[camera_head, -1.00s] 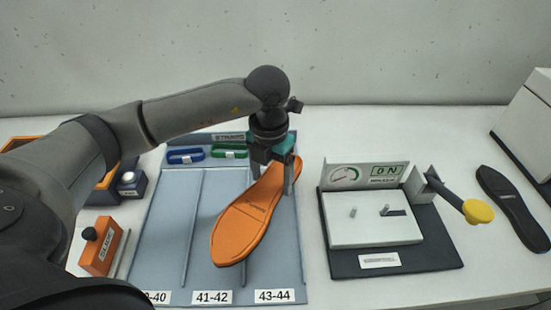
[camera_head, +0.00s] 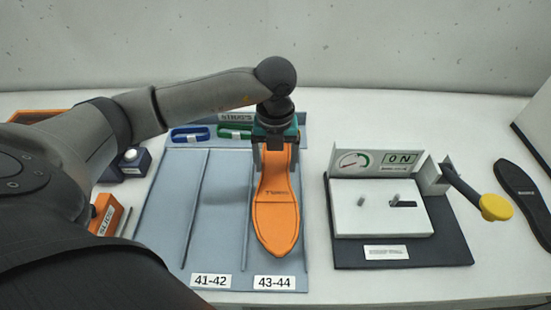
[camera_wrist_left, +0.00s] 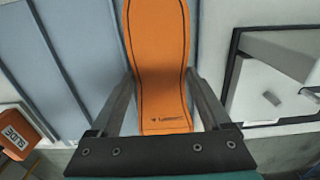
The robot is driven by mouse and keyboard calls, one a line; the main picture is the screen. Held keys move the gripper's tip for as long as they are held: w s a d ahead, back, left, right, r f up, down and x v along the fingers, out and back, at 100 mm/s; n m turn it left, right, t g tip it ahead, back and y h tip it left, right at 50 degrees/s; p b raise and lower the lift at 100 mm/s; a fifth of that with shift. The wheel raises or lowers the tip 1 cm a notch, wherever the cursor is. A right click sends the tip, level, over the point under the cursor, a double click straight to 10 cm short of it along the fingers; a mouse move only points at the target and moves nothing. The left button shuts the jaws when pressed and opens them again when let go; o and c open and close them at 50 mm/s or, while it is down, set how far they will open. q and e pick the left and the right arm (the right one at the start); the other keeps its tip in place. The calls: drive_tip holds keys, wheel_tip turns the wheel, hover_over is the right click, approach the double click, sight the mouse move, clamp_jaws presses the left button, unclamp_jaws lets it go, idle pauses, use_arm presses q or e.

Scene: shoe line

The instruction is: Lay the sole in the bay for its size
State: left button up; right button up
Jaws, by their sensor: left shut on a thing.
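An orange shoe sole (camera_head: 277,218) lies lengthwise over the bay labelled 43-44 (camera_head: 274,283) on the grey-blue board (camera_head: 222,190). Its wide end points to the near label. My left gripper (camera_head: 276,166) is shut on the sole's far, narrow end, one finger on each side. The sole (camera_wrist_left: 158,50) also shows between both fingers in the left wrist view. I cannot tell whether it touches the board. The bay labelled 41-42 (camera_head: 211,281) is empty. The third bay's label is hidden behind my arm. My right gripper is not in view.
A blue loop (camera_head: 190,134) and a green loop (camera_head: 236,131) lie at the board's back. Right of the board stands a white fixture (camera_head: 381,222) with an ON sign and a yellow-knobbed lever (camera_head: 495,207). A black sole (camera_head: 522,195) lies far right. An orange block (camera_head: 106,213) stands left.

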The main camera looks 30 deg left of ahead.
use_arm(q)
drive_tip(key=shift+f+b, duration=1.95)
drive_tip(key=shift+f, duration=0.85)
drive_tip(key=o, duration=1.4)
drive_tip(key=shift+o, duration=0.2)
wheel_tip(320, 180, up, 15)
drive_tip(key=p, duration=0.2)
drive_tip(key=shift+r, duration=0.15)
